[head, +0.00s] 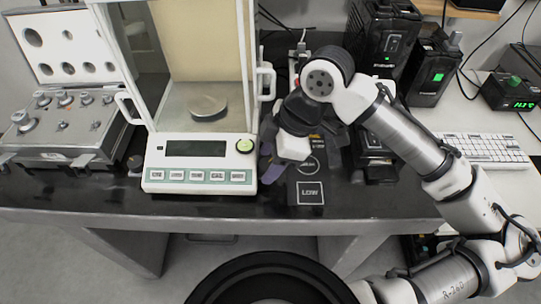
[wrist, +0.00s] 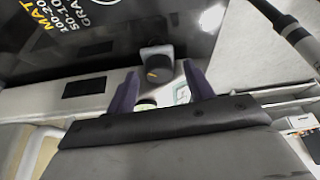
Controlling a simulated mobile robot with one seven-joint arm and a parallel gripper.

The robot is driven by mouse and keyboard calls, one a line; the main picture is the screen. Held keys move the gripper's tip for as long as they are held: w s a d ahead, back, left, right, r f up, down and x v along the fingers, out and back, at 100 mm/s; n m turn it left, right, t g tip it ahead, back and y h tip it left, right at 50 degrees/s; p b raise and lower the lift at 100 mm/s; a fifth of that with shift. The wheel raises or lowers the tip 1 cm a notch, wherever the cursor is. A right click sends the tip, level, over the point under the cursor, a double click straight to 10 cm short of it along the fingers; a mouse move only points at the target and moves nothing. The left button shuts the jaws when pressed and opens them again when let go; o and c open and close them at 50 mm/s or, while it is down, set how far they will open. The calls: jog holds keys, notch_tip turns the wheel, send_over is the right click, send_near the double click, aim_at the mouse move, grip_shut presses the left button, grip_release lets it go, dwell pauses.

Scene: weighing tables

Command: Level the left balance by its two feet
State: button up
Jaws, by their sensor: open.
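The left balance (head: 196,150) is a white weighing case with glass walls, a round pan (head: 208,106), a dark display and a row of buttons. A round green bubble level (head: 244,146) sits right of the display; the bubble's position is too small to read. A dark foot knob (head: 134,163) shows at the left side. My gripper (head: 290,172) is at the balance's front right corner, with purple fingers. In the wrist view my gripper (wrist: 161,84) is open, and a black knob with an orange mark (wrist: 156,62) appears between and beyond the fingertips. Contact cannot be told. The right foot is hidden in the head view.
An open weight box (head: 62,120) stands left of the balance. Dark devices (head: 432,72) and a keyboard (head: 485,150) are to the right. A printed label (head: 310,192) lies on the black tabletop (head: 370,200) beside my gripper. The front strip of the table is clear.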

jog(key=c, duration=0.9)
jog(key=shift+m+t, duration=0.3)
jog(key=shift+m, duration=0.5)
jog(key=shift+c, duration=0.3)
jog(key=o, duration=1)
jog(key=shift+c, duration=0.2)
jog(key=shift+r, duration=0.1)
jog(key=v, duration=1.3)
jog(key=shift+d+r+p, duration=0.2)
jog(key=shift+r+p, duration=0.1)
jog(key=shift+p, duration=0.1)
